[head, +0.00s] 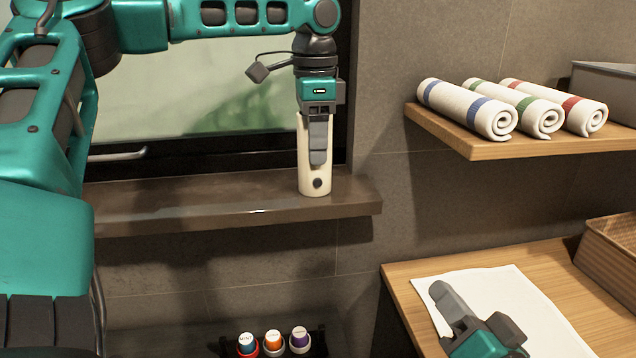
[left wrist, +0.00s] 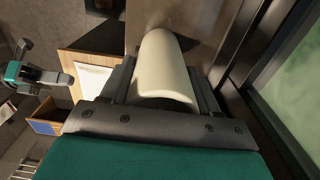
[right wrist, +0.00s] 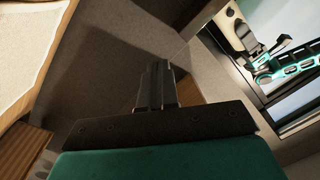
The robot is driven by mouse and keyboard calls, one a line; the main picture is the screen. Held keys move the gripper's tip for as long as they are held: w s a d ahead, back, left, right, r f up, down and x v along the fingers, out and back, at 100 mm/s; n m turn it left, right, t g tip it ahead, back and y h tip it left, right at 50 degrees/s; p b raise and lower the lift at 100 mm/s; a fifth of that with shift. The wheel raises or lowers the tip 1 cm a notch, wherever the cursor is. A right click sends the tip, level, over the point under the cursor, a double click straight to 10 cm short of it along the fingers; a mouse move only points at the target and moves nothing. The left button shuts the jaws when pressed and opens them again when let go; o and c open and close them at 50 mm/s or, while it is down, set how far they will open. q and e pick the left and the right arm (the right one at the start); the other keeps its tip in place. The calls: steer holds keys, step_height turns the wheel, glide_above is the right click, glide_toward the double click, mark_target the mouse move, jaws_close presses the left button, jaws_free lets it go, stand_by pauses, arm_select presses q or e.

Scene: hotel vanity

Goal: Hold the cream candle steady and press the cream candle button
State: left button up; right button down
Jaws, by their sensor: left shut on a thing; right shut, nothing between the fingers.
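The cream candle (head: 314,183) stands upright on the brown stone ledge (head: 230,208) near its right end. A dark round button (head: 318,183) shows low on its front face. My left gripper (head: 317,150) comes down from above and is shut around the candle's upper part. In the left wrist view the candle (left wrist: 163,65) lies between the two fingers. My right gripper (head: 440,295) is shut and empty, over the white cloth (head: 500,285) at lower right, well apart from the candle. The right wrist view shows its fingers (right wrist: 157,85) together.
Rolled towels (head: 470,108) lie on a wooden shelf (head: 480,145) at upper right. A woven basket (head: 612,248) sits on the wooden counter (head: 400,285). Small coloured bottles (head: 272,342) stand low at the bottom centre. The ledge left of the candle is clear.

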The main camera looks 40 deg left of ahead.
mark_target(318, 183)
steer(key=s+a+r+n+g+y, duration=0.1)
steer(key=s+a+r+n+g, duration=0.2)
steer(key=a, duration=0.3)
steer(key=s+a+r+n+g, duration=0.3)
steer(key=s+a+r+g, duration=0.1)
steer(key=a+r+g, duration=0.2)
steer(key=shift+s+a+y, duration=0.2)
steer(key=shift+a+y, duration=0.2)
steer(key=shift+a, duration=0.4)
steer(key=w+a, duration=0.5)
steer(key=a, duration=0.2)
steer(key=shift+w, duration=0.25)
stand_by(1.2)
steer(key=shift+w+a, duration=0.25)
steer(key=shift+a, duration=0.05)
